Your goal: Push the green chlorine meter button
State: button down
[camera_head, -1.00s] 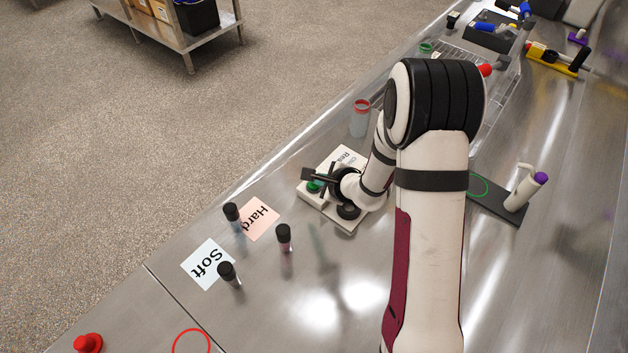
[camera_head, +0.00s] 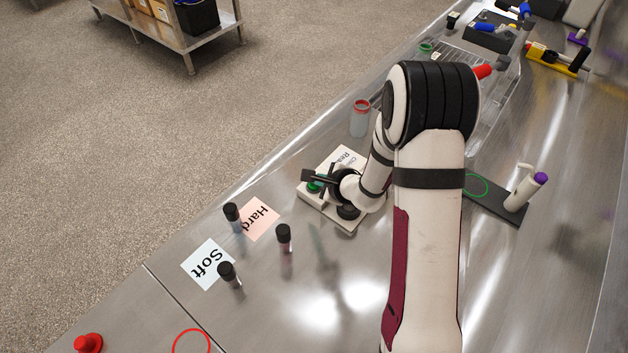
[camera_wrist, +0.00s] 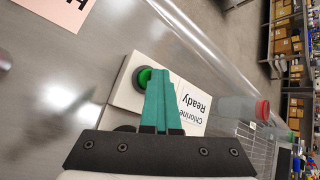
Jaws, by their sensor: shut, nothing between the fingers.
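The chlorine meter is a white box (camera_head: 323,208) on the steel bench, and its lettered white top (camera_wrist: 187,104) shows in the wrist view. Its green button (camera_wrist: 143,78) sits in a dark round collar at the box's near end. The button also shows in the head view (camera_head: 314,187), partly covered by my gripper. My gripper (camera_wrist: 158,76) is shut and empty, its teal fingers together, with the tips over the right part of the button. I cannot tell whether the tips touch it. In the head view my gripper (camera_head: 318,181) is low over the meter.
Dark-capped vials (camera_head: 284,238) stand near the "Hard" card (camera_head: 262,219) and "Soft" card (camera_head: 207,264). A red-lidded jar (camera_head: 360,118) stands behind the meter. A wire rack (camera_head: 490,108) is farther back. A purple-topped bottle (camera_head: 525,192) stands on a dark plate at right.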

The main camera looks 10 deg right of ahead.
jog(key=shift+s+f, duration=0.3)
jog(key=shift+f, duration=0.05)
jog(key=shift+s+r, duration=0.1)
jog(key=shift+s, duration=0.15)
jog(key=shift+r, duration=0.1)
jog(key=shift+w+r, duration=0.2)
jog(key=shift+r, duration=2.9)
